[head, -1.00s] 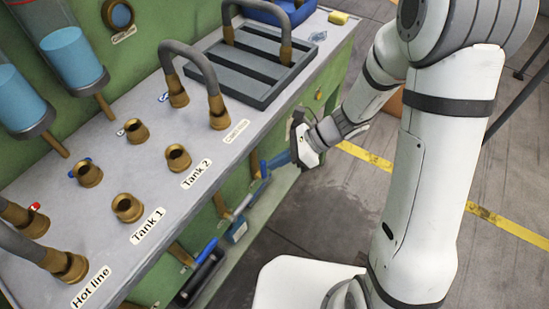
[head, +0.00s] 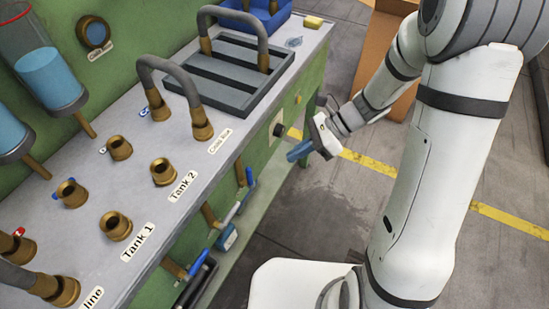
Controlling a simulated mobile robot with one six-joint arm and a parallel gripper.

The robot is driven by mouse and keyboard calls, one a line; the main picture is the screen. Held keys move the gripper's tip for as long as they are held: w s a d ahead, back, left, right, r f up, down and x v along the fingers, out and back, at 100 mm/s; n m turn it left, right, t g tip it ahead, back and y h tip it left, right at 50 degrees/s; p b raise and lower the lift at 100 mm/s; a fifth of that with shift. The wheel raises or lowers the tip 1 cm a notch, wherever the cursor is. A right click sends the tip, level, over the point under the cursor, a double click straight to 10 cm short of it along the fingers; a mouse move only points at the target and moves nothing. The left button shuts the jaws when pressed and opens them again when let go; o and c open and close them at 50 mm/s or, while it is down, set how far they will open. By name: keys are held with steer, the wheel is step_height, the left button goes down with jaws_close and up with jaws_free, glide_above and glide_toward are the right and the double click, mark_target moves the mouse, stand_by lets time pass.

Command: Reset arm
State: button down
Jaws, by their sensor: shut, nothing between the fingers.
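My gripper (head: 301,151) is at the end of my white arm, to the right of the bench's front side and below its top. Its blue fingers point left toward the green front panel. They look shut, with nothing between them. The gripper appears clear of the bench, touching nothing that I can see.
The grey bench top (head: 95,175) carries brass fittings, curved hoses (head: 172,62) and a dark slotted tray (head: 225,72). Blue-handled valves (head: 228,237) stick out along the front. A brown box (head: 385,50) stands behind my arm. The floor (head: 330,215) beside the bench is open.

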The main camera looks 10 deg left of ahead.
steer(key=shift+r+v, duration=0.2)
steer(key=shift+v, duration=1.6)
steer(key=shift+s+a, duration=0.1)
steer(key=shift+s, duration=0.15)
steer(key=s+d+r+n+t+h+p, duration=0.1)
steer(key=s+d+r+n+t+h, duration=0.5)
steer(key=s+d+r+n+h, duration=0.4)
steer(key=d+r+n, duration=0.1)
steer(key=d+n, duration=0.1)
steer(key=n, duration=0.4)
steer(key=shift+r+p, duration=0.25)
steer(key=shift+p, duration=0.05)
steer(key=shift+s, duration=0.1)
